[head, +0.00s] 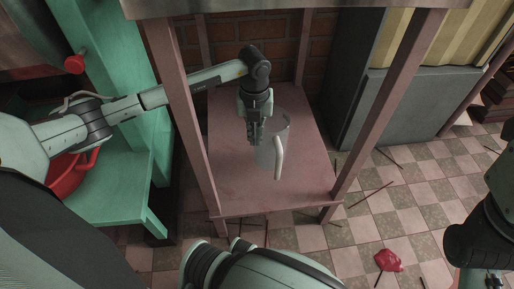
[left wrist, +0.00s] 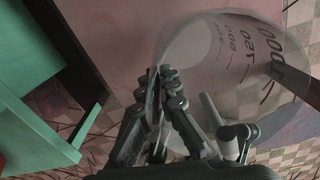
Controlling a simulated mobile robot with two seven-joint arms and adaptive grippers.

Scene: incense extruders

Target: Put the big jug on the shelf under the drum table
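The big jug (head: 279,150), clear with a white handle, is on or just above the pink shelf (head: 230,185) under the drum table (head: 345,8). I cannot tell whether its base touches the shelf. In the left wrist view the jug (left wrist: 245,55) shows printed volume marks. My left gripper (head: 256,138) is at the jug's left side, away from its handle. In the left wrist view its fingertips (left wrist: 161,74) come together at the jug's edge and look shut on its wall. My right arm is at the lower right; its fingers do not show.
The table's pink legs (head: 181,110) frame the shelf. A green stand (head: 115,165) with a red container (head: 65,168) is at left. Grey cabinet (head: 400,110) behind right. A red object (head: 388,260) and several thin sticks lie on the tiled floor.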

